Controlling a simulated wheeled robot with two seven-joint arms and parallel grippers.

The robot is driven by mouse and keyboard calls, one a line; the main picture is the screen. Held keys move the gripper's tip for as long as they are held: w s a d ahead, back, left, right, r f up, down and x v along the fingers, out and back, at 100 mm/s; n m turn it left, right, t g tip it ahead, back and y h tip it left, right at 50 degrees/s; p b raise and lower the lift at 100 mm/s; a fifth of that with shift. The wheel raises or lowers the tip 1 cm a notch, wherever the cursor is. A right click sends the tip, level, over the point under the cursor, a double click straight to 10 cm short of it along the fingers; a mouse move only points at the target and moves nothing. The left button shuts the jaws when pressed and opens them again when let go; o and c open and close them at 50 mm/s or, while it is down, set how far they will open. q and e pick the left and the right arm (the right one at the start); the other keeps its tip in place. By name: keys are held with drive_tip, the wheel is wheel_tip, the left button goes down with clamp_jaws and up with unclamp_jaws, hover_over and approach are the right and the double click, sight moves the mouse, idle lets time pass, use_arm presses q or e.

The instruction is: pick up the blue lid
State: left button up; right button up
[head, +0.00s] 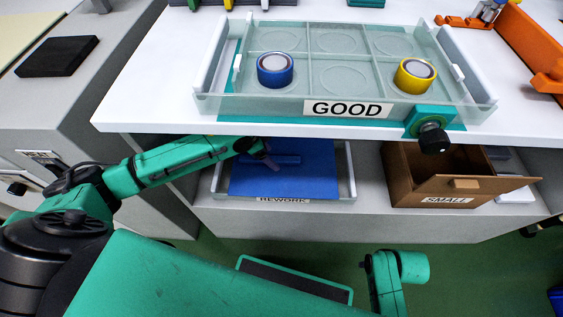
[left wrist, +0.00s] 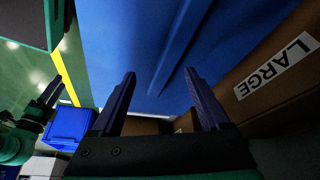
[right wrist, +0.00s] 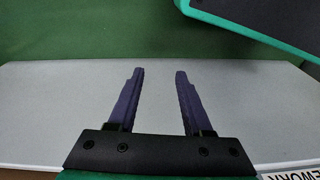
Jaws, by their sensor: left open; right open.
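The blue lid (head: 310,182) lies flat over the tray marked REWORK (head: 349,172) on the lower shelf. A raised blue bar runs along the lid. My left gripper (head: 268,160) is at the lid's bar, below the upper shelf's front edge. In the left wrist view the lid (left wrist: 130,35) fills the upper middle, and its bar runs between the two open fingers (left wrist: 160,74). I cannot tell whether the fingers touch it. In the right wrist view my right gripper (right wrist: 159,72) is open and empty, over a grey-white surface.
The upper shelf holds a clear tray marked GOOD (head: 228,103) with a blue-ringed part (head: 275,79) and a yellow-ringed part (head: 402,84). A cardboard box marked SMALL (head: 410,190) stands right of the lid. A box marked LARGE (left wrist: 255,100) shows in the left wrist view.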

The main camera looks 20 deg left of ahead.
sight(281, 159)
use_arm(q)
drive_tip(key=shift+w+d, duration=0.7)
drive_tip(key=shift+d, duration=0.3)
drive_tip(key=b+x, duration=0.1)
drive_tip(key=x, duration=0.1)
drive_tip(key=shift+f, duration=0.4)
drive_tip(key=shift+w, duration=0.1)
use_arm(e)
drive_tip(key=r, duration=0.4)
drive_tip(key=shift+w+a, duration=0.2)
drive_tip(key=shift+a, duration=0.1)
drive_tip(key=shift+r, duration=0.15)
use_arm(q)
drive_tip(key=shift+f, duration=0.15)
clamp_jaws()
